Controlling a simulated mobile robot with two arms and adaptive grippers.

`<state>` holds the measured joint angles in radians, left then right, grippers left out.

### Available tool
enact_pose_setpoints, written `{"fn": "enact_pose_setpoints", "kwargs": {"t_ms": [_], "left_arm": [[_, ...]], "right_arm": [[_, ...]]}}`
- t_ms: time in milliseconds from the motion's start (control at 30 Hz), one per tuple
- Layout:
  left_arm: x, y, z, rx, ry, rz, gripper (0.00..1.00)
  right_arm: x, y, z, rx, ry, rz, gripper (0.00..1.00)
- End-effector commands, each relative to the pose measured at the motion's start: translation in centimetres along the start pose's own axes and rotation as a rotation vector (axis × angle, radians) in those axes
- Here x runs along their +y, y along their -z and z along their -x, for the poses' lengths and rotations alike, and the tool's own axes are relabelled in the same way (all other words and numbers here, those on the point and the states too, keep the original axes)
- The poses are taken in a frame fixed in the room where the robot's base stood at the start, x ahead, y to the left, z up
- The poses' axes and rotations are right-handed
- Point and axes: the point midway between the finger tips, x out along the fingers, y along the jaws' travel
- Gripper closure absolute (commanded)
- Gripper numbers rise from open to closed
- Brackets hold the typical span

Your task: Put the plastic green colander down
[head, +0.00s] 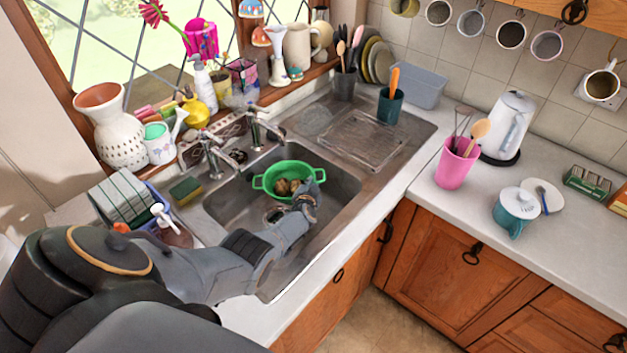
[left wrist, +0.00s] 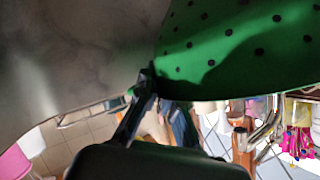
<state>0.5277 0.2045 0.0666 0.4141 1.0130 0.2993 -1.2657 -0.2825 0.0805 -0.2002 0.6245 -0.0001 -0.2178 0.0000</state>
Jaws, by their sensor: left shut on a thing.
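The green plastic colander (head: 288,178) is in the sink basin area in the head view, with several brown lumps, perhaps potatoes, in it. Whether the colander touches the basin floor cannot be told. My right gripper is not in view.
The metal sink (head: 338,186) surrounds the colander, with free basin floor on its left and front. Taps (head: 215,158) stand behind it. A sponge (head: 186,190) lies on the left rim. The ribbed drainer (head: 360,140) to the right is mostly clear. A pink utensil pot (head: 455,165) stands on the right counter.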

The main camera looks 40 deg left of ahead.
Motion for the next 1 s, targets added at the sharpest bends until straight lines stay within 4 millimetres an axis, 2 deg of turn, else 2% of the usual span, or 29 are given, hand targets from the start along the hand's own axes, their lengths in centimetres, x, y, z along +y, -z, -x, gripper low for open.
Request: {"fn": "enact_pose_setpoints", "kwargs": {"t_ms": [133,333,467,600,1000], "left_arm": [[0.2,-1.3,-0.8,0.003,0.007,-0.012,1.00],[1.6,-3.4,-1.7,0.005,0.006,-0.004,1.00],[2.0,-4.1,-2.1,0.005,0.006,-0.003,1.00],[2.3,-4.6,-2.3,0.005,0.006,-0.004,1.00],[2.4,-4.6,-2.3,0.005,0.005,-0.005,1.00]], "right_arm": [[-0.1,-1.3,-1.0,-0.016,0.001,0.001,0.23],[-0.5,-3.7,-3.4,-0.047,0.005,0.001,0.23],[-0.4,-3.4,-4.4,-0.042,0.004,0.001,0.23],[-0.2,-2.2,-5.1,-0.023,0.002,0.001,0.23],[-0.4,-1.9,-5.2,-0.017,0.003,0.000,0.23]]}}
